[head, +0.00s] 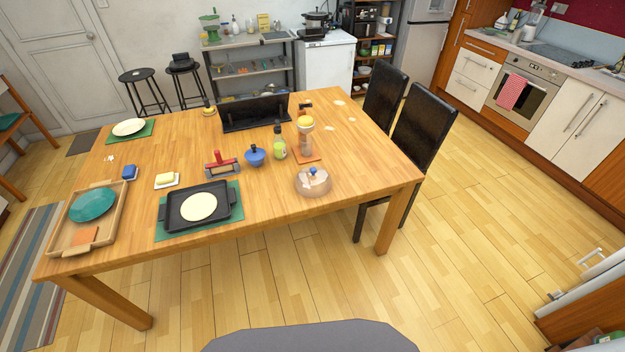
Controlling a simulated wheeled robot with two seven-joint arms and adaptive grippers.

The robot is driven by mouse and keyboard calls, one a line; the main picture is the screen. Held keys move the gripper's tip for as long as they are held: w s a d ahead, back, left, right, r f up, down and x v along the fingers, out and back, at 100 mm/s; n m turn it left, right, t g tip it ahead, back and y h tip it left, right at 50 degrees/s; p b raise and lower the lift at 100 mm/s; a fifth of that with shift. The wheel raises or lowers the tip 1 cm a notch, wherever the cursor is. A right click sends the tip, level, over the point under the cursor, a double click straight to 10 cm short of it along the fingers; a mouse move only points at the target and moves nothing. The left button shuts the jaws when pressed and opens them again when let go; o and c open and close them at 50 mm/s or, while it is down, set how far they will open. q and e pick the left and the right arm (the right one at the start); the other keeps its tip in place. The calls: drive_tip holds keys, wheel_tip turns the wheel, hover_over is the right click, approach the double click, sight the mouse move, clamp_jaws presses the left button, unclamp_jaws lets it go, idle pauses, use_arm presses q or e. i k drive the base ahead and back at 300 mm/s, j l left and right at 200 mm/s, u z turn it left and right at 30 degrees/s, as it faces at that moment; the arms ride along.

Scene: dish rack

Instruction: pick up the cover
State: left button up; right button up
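What looks like the cover (313,185) is a low, round, see-through dome with a blue knob on top. It sits on the wooden table (280,198) near the right front corner. Nothing is seen touching it. A second knobbed thing, a small blue lidded pot (255,158), stands further back and left. Neither of my grippers shows in the head view.
Left of the cover are a black square pan (183,221) with a pale round piece, a red-handled tool (221,168) and a wooden tray (61,238) with a teal plate. A bottle (279,145) stands behind. Two black chairs (420,130) flank the right edge. Floor in front is clear.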

sight(312, 181)
drive_tip(key=i+j+z, duration=0.2)
drive_tip(key=j+z, duration=0.15)
drive_tip(key=i+j+z, duration=0.15)
drive_tip(key=j+z, duration=0.25)
